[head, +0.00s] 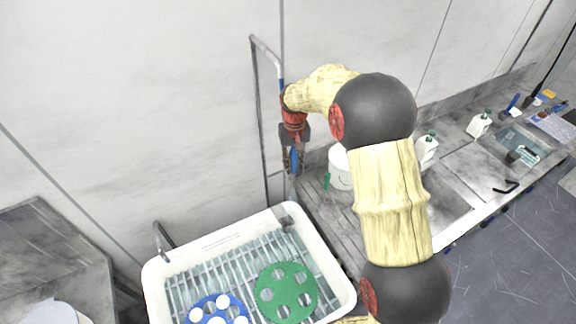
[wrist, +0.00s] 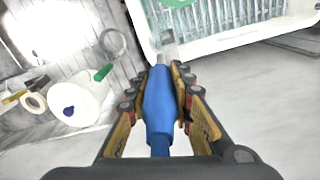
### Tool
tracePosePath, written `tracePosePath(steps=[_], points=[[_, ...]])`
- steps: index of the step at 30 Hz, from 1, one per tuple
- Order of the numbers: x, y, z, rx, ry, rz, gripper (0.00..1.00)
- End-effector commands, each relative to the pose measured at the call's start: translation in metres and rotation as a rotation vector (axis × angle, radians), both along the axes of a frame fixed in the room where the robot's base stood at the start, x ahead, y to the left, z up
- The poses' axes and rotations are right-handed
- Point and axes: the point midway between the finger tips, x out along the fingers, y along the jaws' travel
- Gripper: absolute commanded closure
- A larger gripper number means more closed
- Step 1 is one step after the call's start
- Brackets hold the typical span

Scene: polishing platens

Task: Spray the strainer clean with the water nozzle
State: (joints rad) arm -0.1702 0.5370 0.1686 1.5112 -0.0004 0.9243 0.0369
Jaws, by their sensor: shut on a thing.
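My gripper (head: 293,150) is shut on the blue water nozzle (wrist: 160,105), with a finger on each side of it in the wrist view. The nozzle's grey tip points toward the white basin's edge in that view. In the head view, the nozzle (head: 294,161) hangs below my gripper, beside the wall and above the basin's back corner. The strainer appears to be the round, pale mesh piece (wrist: 113,42) with a green handle (wrist: 103,73), left of the nozzle and apart from it. In the head view, its green handle (head: 327,181) stands out, but its mesh is faint. No water spray is visible.
The white basin (head: 155,285) holds a rack, a green disc (head: 286,292) and a blue disc with white spots (head: 218,308). A white bucket (head: 340,170) stands behind the strainer. A thin pipe (head: 258,110) rises along the wall. White bottles (head: 479,124) stand on the right counter.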

Motion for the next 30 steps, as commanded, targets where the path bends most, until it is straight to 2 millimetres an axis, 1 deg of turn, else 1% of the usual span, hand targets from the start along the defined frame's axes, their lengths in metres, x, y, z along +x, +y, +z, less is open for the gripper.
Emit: tracePosePath(steps=[3, 30], points=[[0.005, -0.013, 0.0, 0.0, 0.0, -0.001, 1.0], [0.043, -0.103, 0.0, 0.0, 0.0, -0.002, 1.0]])
